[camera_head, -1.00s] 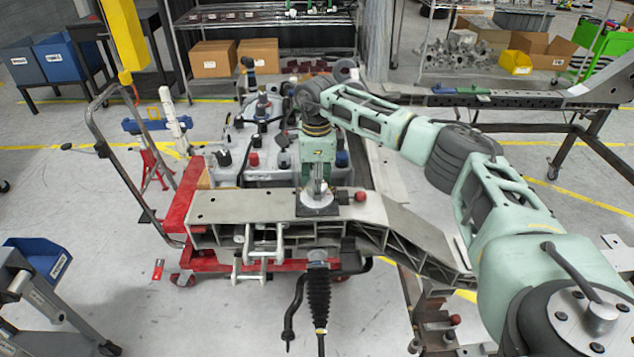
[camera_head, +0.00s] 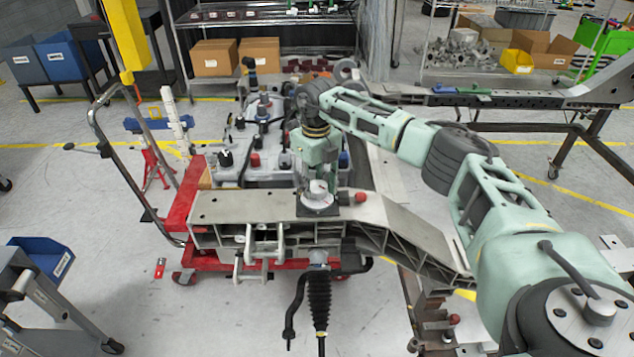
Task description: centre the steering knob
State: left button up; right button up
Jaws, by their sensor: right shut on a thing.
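The steering knob (camera_head: 316,192) is a small silver round piece on a dark square plate (camera_head: 318,209). It sits on top of the grey metal chassis beam (camera_head: 250,205). My right gripper (camera_head: 318,180) comes down over the plate from behind and is shut on the steering knob. The fingertips are small here and partly hidden by the knob. My left gripper is not in view.
A red ball-ended lever (camera_head: 360,197) stands just right of the plate. A red cart (camera_head: 183,205) is under the beam's left end. A black ribbed boot (camera_head: 319,300) hangs below the beam. Machinery with several knobs (camera_head: 265,135) stands close behind.

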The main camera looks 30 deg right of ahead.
aim_at(315, 184)
jog(key=m, duration=0.4)
jog(key=shift+a+m+p, duration=0.1)
jog(key=shift+m+p, duration=0.2)
jog(key=shift+p, duration=0.1)
jog(key=m, duration=0.4)
jog(key=shift+w+p, duration=0.15)
jog(key=shift+p, duration=0.25)
jog(key=shift+m, duration=0.4)
jog(key=o, duration=1.1)
jog(key=shift+w, duration=0.1)
jog(key=shift+r, duration=0.15)
notch_tip(315, 184, up, 12)
jog(key=shift+f, duration=0.2)
